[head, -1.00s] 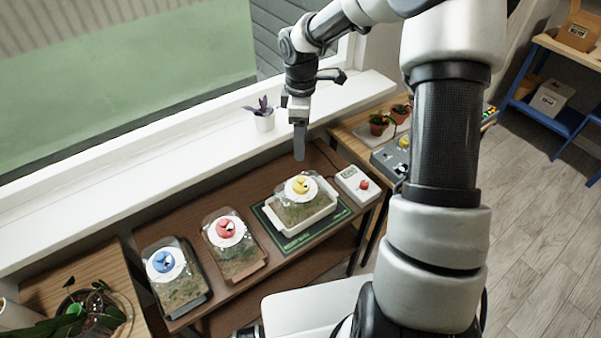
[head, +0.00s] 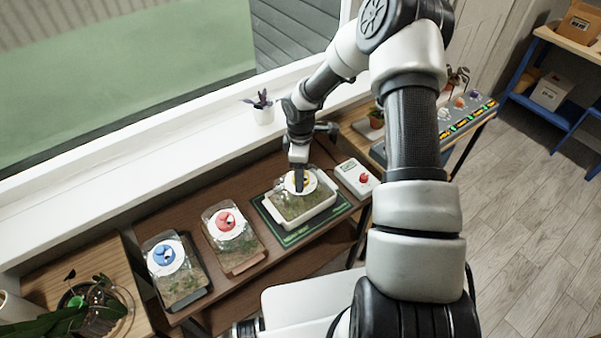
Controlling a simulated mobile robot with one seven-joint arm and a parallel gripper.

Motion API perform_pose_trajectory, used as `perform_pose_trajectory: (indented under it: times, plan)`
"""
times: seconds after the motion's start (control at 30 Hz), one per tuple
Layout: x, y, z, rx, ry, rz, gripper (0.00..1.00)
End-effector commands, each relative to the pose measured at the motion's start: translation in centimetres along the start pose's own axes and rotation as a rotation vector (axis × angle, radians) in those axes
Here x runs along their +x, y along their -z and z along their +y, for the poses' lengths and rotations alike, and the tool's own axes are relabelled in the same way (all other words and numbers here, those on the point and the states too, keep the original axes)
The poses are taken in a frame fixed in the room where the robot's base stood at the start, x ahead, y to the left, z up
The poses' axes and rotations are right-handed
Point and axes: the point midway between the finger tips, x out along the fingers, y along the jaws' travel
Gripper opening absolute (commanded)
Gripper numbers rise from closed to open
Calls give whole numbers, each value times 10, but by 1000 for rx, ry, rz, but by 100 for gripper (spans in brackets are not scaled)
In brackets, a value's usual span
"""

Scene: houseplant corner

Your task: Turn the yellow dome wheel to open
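The yellow dome wheel (head: 307,179) sits on a white disc on top of a clear dome over a white tray (head: 310,217) of soil, on a green mat (head: 347,206). My gripper (head: 299,187) points down at the wheel and hides part of its left side. The fingertips are at or just above the wheel; I cannot tell whether they touch it. The fingers look close together, and the gap between them cannot be made out.
Two more domed trays stand to the left, with a red wheel (head: 225,221) and a blue wheel (head: 164,254). A white box with a red knob (head: 363,177) is close on the right. A potted purple plant (head: 263,110) stands on the windowsill behind.

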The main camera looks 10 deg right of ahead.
Motion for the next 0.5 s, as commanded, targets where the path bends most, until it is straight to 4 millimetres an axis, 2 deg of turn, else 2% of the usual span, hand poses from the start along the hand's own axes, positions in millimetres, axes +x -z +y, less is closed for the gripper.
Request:
perform_pose_trajectory:
  times: [0.27, 0.5]
  plan:
    - [2, 0, 0, 0, 0, 0, 60]
    - [1, 0, 0, 0, 0, 0, 20]
